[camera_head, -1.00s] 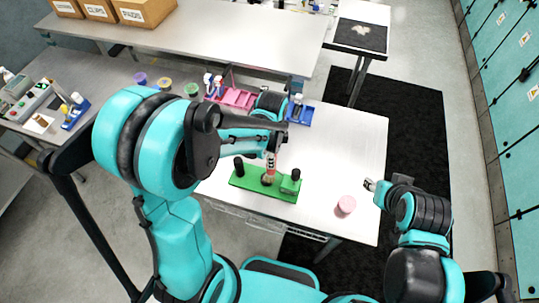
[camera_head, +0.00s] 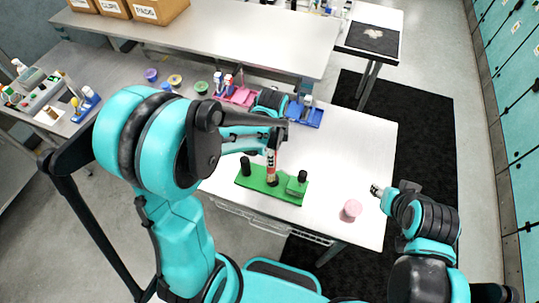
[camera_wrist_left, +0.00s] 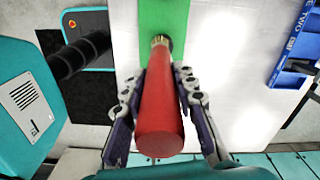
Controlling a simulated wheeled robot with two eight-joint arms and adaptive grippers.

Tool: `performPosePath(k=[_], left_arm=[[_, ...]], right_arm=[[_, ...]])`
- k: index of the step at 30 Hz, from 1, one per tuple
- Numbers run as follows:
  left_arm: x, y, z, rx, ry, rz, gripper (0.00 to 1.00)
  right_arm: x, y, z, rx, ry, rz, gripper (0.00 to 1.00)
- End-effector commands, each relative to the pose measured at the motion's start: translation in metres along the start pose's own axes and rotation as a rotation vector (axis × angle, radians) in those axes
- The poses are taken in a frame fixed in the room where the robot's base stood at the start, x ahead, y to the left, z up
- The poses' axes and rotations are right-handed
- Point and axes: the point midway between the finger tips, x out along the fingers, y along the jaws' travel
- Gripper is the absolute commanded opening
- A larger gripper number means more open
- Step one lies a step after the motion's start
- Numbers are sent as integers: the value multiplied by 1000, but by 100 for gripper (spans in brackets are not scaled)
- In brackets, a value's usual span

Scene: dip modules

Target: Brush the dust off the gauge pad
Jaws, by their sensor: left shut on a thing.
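My left gripper (camera_head: 272,148) is shut on a red-handled brush (camera_head: 270,164), held roughly upright over the green board (camera_head: 256,185) on the white table. In the left wrist view the red handle (camera_wrist_left: 160,112) lies between the two fingers, and its pale metallic end points at the green board (camera_wrist_left: 163,14). I cannot tell whether its tip touches the board. The board carries a black post (camera_head: 246,166) at its left end and a small block with a black knob (camera_head: 298,183) at its right. No dust can be made out there. My right gripper (camera_head: 376,190) is right of the board; its jaws are too small to read.
A pink cylinder (camera_head: 351,210) stands right of the board. Pink (camera_head: 240,96) and blue (camera_head: 305,114) holders stand behind it. A side table at the back bears a dark pad (camera_head: 372,39) with a pale patch.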

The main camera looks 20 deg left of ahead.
Motion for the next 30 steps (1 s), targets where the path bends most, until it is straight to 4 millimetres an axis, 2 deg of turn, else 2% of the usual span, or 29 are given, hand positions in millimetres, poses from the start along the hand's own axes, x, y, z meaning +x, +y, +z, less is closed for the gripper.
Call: performPosePath(k=[6,16,30], left_arm=[[2,3,-16,3,0,0,0],[-1,0,-24,0,1,0,0],[1,-8,2,-1,0,0,0]], right_arm=[[2,0,2,0,0,0,40],[4,0,3,0,0,0,40],[7,0,5,0,0,0,40]])
